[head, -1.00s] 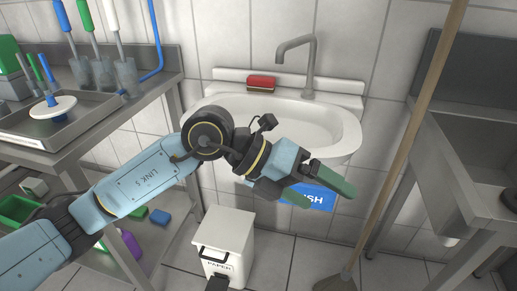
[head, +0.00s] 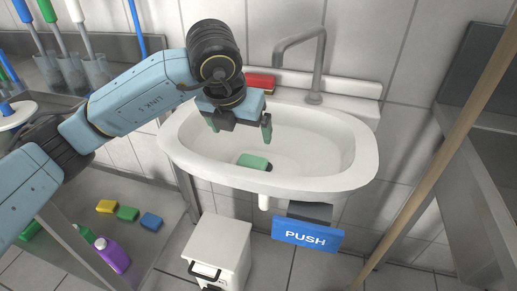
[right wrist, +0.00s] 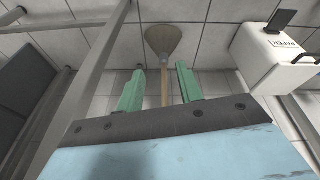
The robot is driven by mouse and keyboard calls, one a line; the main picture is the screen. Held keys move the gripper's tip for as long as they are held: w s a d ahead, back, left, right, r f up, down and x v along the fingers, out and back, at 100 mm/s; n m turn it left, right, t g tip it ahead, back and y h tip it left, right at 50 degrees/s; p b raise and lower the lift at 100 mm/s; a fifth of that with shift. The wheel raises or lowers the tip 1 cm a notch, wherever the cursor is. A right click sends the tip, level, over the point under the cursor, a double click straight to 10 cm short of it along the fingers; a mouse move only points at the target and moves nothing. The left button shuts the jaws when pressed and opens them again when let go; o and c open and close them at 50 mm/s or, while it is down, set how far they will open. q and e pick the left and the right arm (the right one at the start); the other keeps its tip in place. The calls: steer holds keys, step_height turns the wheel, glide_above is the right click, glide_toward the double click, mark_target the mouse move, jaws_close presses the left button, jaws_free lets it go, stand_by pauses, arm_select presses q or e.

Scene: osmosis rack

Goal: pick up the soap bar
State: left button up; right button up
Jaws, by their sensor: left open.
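A green bar with a dark end, which I take to be the soap bar (head: 252,161), lies in the bottom of the white sink basin (head: 345,165). My left gripper (head: 240,128) hangs over the back left of the basin with its green fingers pointing down and spread apart. It is empty, and the bar lies below it, a little nearer the front, apart from the fingers. My right gripper (right wrist: 160,85) shows in the right wrist view with its green fingers apart and nothing held between them.
A red block (head: 261,83) sits on the sink's back ledge beside the tap (head: 315,70). A wooden broom handle (head: 450,140) leans at the right. A white bin (head: 220,252) and blue PUSH panel (head: 307,234) are below. A steel rack stands at the left.

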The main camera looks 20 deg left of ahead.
arm_select(q)
steer(key=b, duration=0.2)
glide_above(252, 160)
steer(key=s, duration=0.2)
steer(key=f, duration=0.7)
steer(key=shift+s+a+f, duration=0.15)
steer(key=shift+s+a, duration=0.05)
steer(key=shift+a, duration=0.05)
arm_select(e)
steer(key=a+v, duration=0.1)
steer(key=v, duration=0.5)
arm_select(q)
steer(key=b+x, duration=0.2)
steer(key=x, duration=0.3)
steer(key=shift+d+f, duration=0.1)
steer(key=shift+d, duration=0.05)
arm_select(e)
steer(key=w+a+r+t+y, duration=0.1)
steer(key=w+r+t, duration=0.1)
steer(key=w+t, duration=0.1)
steer(key=w+a+r+t+y, duration=0.1)
steer(key=w+a+r+t, duration=0.1)
steer(key=w, duration=0.4)
steer(key=shift+a+t, duration=0.35)
steer(key=shift+t, duration=0.25)
arm_select(q)
steer(key=shift+c, duration=0.2)
steer(key=c, duration=1.1)
arm_select(e)
steer(key=shift+f, duration=0.1)
